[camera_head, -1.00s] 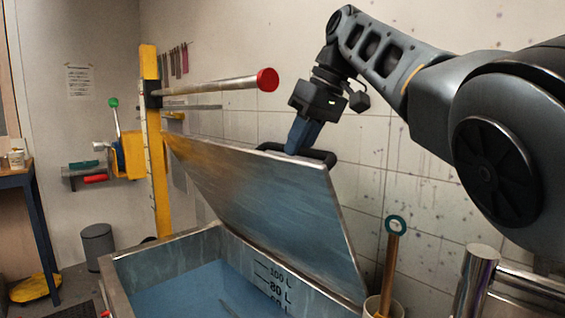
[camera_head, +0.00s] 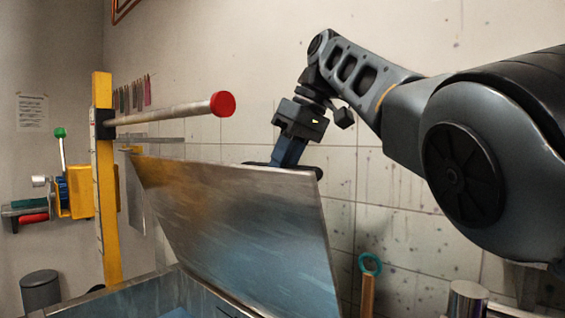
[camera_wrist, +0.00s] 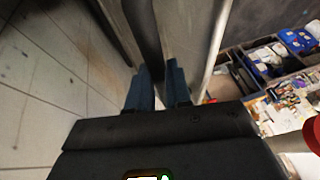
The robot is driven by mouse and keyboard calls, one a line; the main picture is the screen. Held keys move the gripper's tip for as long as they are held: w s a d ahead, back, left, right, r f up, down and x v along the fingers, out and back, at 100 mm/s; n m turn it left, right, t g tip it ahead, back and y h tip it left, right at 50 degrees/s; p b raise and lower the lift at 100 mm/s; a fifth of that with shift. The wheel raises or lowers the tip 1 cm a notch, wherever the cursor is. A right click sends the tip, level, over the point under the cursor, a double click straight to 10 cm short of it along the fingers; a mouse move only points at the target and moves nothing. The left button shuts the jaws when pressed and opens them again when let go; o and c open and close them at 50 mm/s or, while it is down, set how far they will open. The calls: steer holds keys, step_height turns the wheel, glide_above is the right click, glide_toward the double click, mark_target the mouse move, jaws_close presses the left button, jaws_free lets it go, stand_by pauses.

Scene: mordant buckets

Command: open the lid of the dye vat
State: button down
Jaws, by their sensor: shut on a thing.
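The dye vat's lid (camera_head: 245,230) is a grey metal sheet, raised to a steep angle above the vat (camera_head: 130,298), hinged side low. The lid's dark handle (camera_head: 312,171) is at its upper edge, mostly hidden behind that edge and my gripper. My gripper (camera_head: 284,163) reaches down from above and is shut on the handle. In the wrist view the two blue fingers (camera_wrist: 158,90) are on either side of the dark handle (camera_wrist: 145,35), with the lid (camera_wrist: 190,30) beside it. Only the vat's rim and a little blue inside show.
A yellow post (camera_head: 105,200) with a red-capped bar (camera_head: 165,113) stands left of the lid. A teal-topped wooden stick (camera_head: 369,285) stands to the right. The tiled wall is close behind the lid and arm. A grey bin (camera_head: 41,290) stands at lower left.

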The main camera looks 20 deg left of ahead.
steer(key=c, duration=1.2)
jaws_free()
steer(key=shift+w+d+f, duration=0.2)
steer(key=shift+d+f, duration=0.05)
steer(key=shift+f, duration=0.35)
steer(key=shift+c, duration=0.2)
steer(key=shift+o, duration=0.9)
steer(key=shift+a+r, duration=0.1)
steer(key=shift+r, duration=0.05)
steer(key=shift+s+r, duration=0.1)
steer(key=shift+r, duration=0.05)
steer(key=shift+r, duration=0.25)
steer(key=p+v, duration=0.2)
steer(key=v, duration=0.5)
